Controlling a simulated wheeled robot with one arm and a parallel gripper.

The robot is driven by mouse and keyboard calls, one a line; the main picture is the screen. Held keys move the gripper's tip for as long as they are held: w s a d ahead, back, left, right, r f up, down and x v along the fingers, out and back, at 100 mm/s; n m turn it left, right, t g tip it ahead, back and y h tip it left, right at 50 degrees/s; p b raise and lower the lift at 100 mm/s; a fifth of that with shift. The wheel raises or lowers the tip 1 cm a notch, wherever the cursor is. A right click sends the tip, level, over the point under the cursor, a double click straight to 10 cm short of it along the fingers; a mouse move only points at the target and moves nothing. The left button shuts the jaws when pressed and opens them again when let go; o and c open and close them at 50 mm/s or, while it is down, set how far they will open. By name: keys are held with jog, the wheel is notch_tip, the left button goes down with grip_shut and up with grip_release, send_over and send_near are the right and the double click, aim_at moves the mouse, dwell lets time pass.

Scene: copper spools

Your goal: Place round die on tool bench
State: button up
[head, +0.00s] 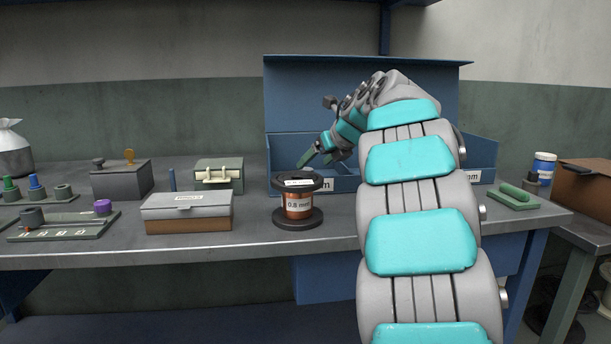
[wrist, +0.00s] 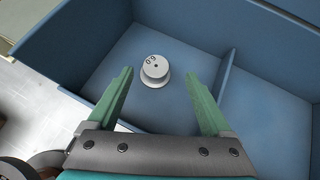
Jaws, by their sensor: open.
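The round die (wrist: 155,69) is a small pale disc-like piece with a flanged base and dark marks on top. It lies in a compartment of the blue bin (wrist: 75,55), left of a divider in the wrist view. My gripper (wrist: 164,85) is open, its green fingers spread on either side of the die and apart from it. In the head view my gripper (head: 318,157) reaches down into the blue bin, and the die is hidden there. The tool bench (head: 255,235) is the grey worktop under the bin.
A copper spool (head: 298,205) marked 0.8 mm stands in front of the bin, close to my arm. A grey and brown box (head: 187,213), a green case (head: 218,174) and a tray with a purple knob (head: 62,225) stand left. A green block (head: 513,196) lies right.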

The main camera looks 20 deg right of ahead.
aim_at(306, 169)
jog(key=shift+a+x, duration=0.1)
jog(key=shift+x, duration=1.35)
jog(key=shift+a+x, duration=0.15)
jog(key=shift+x, duration=1.25)
jog(key=shift+f, duration=0.1)
jog(key=shift+s, duration=0.1)
grip_shut()
